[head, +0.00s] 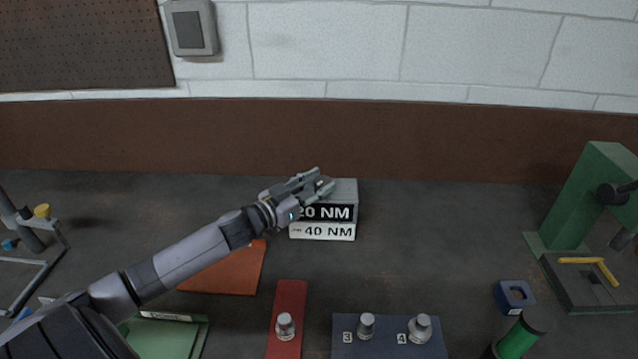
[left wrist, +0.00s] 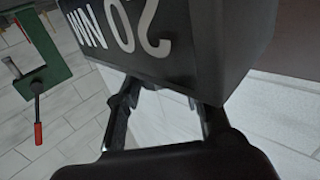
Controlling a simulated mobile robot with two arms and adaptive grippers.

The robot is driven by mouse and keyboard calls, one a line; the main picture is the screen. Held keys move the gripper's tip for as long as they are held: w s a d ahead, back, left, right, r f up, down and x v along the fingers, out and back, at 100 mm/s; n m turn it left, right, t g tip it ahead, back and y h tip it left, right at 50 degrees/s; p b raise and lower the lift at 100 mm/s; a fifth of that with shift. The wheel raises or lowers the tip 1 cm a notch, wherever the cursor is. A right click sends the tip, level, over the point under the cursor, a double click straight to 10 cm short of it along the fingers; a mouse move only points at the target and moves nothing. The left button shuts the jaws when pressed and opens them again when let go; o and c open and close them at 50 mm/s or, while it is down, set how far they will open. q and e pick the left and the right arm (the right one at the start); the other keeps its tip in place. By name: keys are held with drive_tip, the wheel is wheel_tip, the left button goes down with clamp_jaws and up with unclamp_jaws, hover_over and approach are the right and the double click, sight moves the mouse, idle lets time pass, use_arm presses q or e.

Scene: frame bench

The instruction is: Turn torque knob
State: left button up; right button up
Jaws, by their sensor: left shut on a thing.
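The torque box (head: 342,191) stands on the bench at mid-picture, grey, with a black "20 NM" label above a white "40 NM" label. In the left wrist view the box (left wrist: 222,45) fills the top, with its "20 NM" lettering upside down. My left gripper (head: 322,188) is at the box's upper left and covers part of its top and label. Its fingers (left wrist: 165,108) reach to the box edge, spread with a gap between them. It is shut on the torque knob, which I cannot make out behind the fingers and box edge. My right gripper is not in view.
An orange mat (head: 232,272) lies left of the box. A red strip (head: 290,300) and a dark blue plate (head: 385,345) with silver pegs are in front. A green press (head: 590,195) stands at right. The bench right of the box is clear.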

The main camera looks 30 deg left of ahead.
use_arm(q)
drive_tip(key=m+h, duration=0.1)
drive_tip(key=m+g+h, duration=0.1)
drive_tip(key=h, duration=0.1)
drive_tip(key=shift+w+a+r+b, duration=0.1)
drive_tip(key=shift+w+a+b, duration=0.05)
drive_tip(key=shift+a+b, duration=0.2)
drive_tip(key=m+g+h+b, duration=0.1)
drive_tip(key=m+h+b, duration=0.1)
drive_tip(key=h, duration=0.1)
drive_tip(key=shift+w+a+m+g, duration=0.2)
drive_tip(key=shift+m+g, duration=0.1)
drive_tip(key=shift+g, duration=0.1)
drive_tip(key=shift+o, duration=0.2)
drive_tip(key=m+g+h+b, duration=0.1)
drive_tip(key=g+h+b, duration=0.1)
drive_tip(key=m+g+h+b, duration=0.3)
drive_tip(key=m+g+b, duration=0.1)
drive_tip(key=b, duration=0.1)
drive_tip(key=shift+w+a+f+h, duration=0.1)
drive_tip(key=shift+w+f+h, duration=0.15)
drive_tip(key=shift+h, duration=0.15)
drive_tip(key=shift+r+m+g+h+b, duration=0.15)
drive_tip(key=shift+m+g+h+b, duration=0.55)
drive_tip(key=shift+m+g+b, duration=0.65)
drive_tip(key=shift+r+n+g, duration=0.1)
drive_tip(key=shift+n+g, duration=0.15)
drive_tip(key=o, duration=1.1)
drive_tip(key=shift+o, duration=0.2)
